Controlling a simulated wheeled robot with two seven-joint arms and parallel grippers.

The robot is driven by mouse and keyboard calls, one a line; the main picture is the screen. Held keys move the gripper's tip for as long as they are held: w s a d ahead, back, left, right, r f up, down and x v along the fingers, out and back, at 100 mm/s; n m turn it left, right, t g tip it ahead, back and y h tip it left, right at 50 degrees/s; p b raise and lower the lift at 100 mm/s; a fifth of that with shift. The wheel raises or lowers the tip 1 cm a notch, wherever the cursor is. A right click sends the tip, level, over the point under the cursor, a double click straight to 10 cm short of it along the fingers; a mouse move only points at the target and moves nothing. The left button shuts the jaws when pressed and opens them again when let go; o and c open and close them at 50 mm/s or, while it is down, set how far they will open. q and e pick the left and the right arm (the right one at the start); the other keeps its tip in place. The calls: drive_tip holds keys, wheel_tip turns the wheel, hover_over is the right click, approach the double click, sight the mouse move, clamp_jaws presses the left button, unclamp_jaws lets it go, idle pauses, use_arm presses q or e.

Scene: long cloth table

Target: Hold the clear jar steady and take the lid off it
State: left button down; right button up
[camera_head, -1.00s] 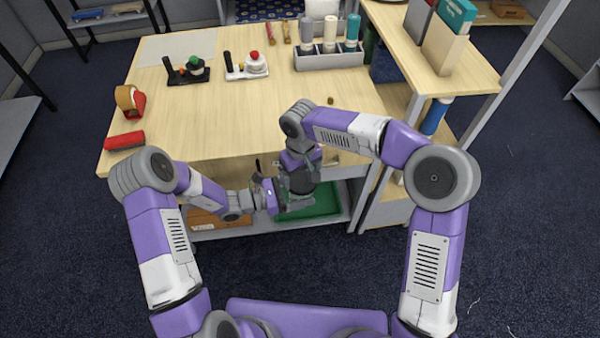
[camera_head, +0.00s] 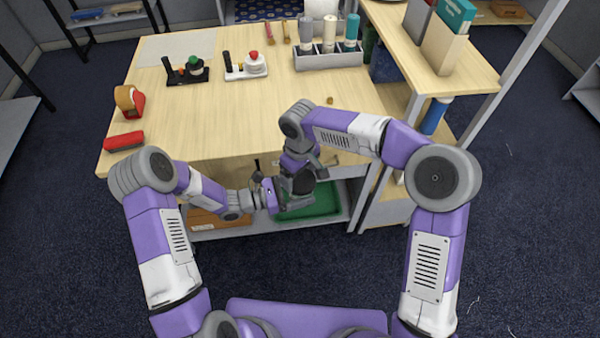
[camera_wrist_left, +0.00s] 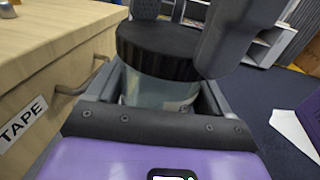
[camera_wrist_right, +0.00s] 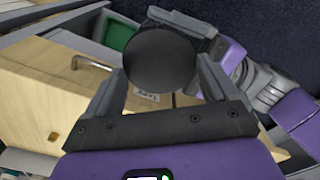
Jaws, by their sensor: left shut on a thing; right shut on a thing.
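The clear jar (camera_wrist_left: 150,92) stands upright between the fingers of my left gripper (camera_head: 292,194), which is shut on its body just off the table's front edge. Its black ribbed lid (camera_wrist_left: 165,52) sits on the jar top, with no clear gap visible. The round lid top (camera_wrist_right: 160,58) also shows from above in the right wrist view. My right gripper (camera_head: 304,172) comes from above and is shut on the lid, its fingers (camera_wrist_left: 222,40) on either side of it. In the head view the grippers largely hide the jar.
The wooden table (camera_head: 240,115) is close behind the grippers, with a drawer labelled TAPE (camera_wrist_left: 22,122) and its handle (camera_wrist_left: 85,78). Below are a green tray (camera_head: 318,203) and a brown box (camera_head: 205,218). A red block (camera_head: 124,141) and tape dispenser (camera_head: 130,100) lie left.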

drive_tip(key=shift+s+a+f, duration=0.1)
drive_tip(key=shift+s, duration=0.1)
drive_tip(key=shift+w+r, duration=0.1)
drive_tip(key=shift+r, duration=1.05)
drive_tip(key=shift+r, duration=0.1)
